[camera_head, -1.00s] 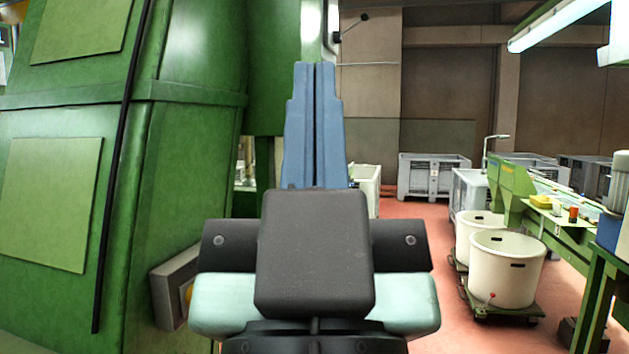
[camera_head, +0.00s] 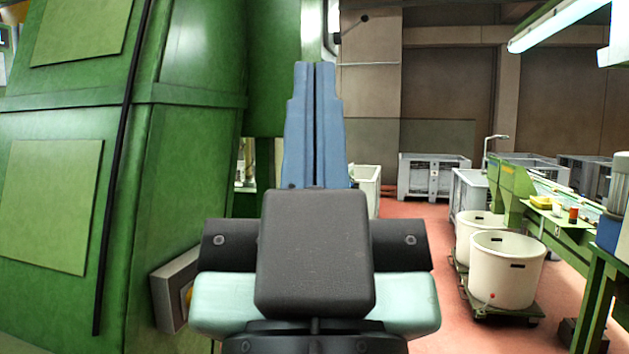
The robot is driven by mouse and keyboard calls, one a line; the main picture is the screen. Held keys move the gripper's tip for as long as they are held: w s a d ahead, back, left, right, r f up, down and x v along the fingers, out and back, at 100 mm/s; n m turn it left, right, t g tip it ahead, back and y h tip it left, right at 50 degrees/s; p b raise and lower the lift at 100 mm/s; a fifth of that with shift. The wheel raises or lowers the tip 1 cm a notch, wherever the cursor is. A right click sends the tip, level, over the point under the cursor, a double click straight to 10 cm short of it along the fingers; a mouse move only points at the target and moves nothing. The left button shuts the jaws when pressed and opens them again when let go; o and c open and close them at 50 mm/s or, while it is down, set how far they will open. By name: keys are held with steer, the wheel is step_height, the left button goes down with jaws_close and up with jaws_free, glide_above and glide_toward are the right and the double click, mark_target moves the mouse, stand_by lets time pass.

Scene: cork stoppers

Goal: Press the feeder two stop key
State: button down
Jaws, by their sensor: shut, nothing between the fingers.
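No key labelled feeder two stop can be made out in the head view. A grey box (camera_head: 170,297) with a yellow-orange round part sits low on the green machine at left, partly hidden behind my wrist. My gripper (camera_head: 314,66) points away from the camera, its blue stepped fingers together with only a thin dark seam between them. It is empty and appears in front of the gap to the right of the green machine. The dark wrist body hides what lies below and behind it.
A tall green machine (camera_head: 190,190) fills the left side. At right are white tubs (camera_head: 507,270) on dollies and a green conveyor frame (camera_head: 515,185). Grey crates (camera_head: 433,177) stand at the back. Red floor (camera_head: 405,235) is clear between my wrist and the tubs.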

step_height(320, 180, up, 14)
steer(key=p, duration=1.3)
